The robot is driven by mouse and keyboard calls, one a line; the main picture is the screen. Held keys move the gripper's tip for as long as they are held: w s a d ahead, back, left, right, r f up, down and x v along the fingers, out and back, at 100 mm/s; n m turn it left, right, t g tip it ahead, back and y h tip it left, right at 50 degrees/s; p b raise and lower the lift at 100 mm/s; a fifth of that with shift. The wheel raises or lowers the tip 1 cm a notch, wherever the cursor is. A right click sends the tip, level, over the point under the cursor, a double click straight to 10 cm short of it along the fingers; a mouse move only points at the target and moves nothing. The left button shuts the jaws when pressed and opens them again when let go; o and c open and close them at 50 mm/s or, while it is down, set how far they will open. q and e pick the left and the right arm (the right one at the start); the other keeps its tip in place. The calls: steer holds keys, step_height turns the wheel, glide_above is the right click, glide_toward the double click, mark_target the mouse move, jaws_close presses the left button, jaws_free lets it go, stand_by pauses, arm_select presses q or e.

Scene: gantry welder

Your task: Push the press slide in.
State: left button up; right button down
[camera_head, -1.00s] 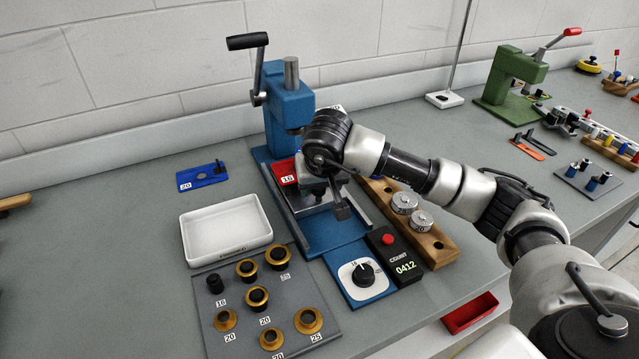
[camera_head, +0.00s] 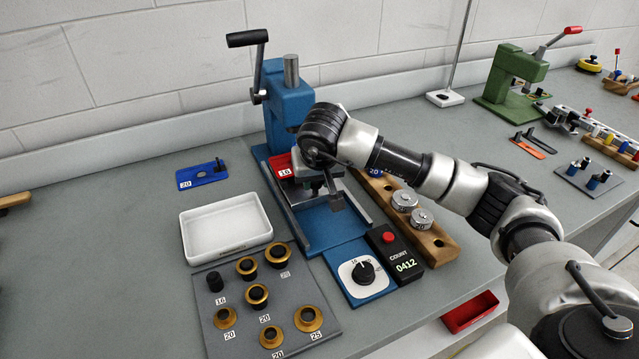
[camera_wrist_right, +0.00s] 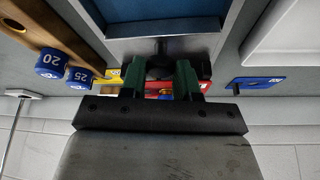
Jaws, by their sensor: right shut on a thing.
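The blue press (camera_head: 287,105) stands at the back of the bench, with its lever raised at the upper left. Its slide carries a red plate marked 16 (camera_head: 282,171) and sits between the grey rails (camera_head: 350,196) under the press head. My right gripper (camera_head: 331,187) is over the front of the slide. In the right wrist view its green-padded fingers (camera_wrist_right: 163,84) are shut on a dark round knob (camera_wrist_right: 160,64) at the slide's front. The arm hides part of the slide in the head view. My left gripper is not in view.
A white tray (camera_head: 187,236) and a grey board (camera_head: 208,325) with several brass rings lie left of the press. A dial plate (camera_head: 345,284), a counter box (camera_head: 388,240) and a wooden rack (camera_head: 440,247) stand in front and right. A blue plate marked 20 (camera_head: 205,173) lies left.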

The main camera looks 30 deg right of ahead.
steer(key=w, duration=0.3)
steer(key=shift+d, duration=0.1)
steer(key=shift+r, duration=0.15)
steer(key=c, duration=1.2)
jaws_free()
steer(key=o, duration=0.4)
steer(key=shift+w, duration=0.2)
steer(key=shift+s, duration=0.1)
steer(key=v, duration=1)
steer(key=shift+s+r+b, duration=0.15)
steer(key=shift+r+b, duration=0.1)
steer(key=shift+b, duration=0.2)
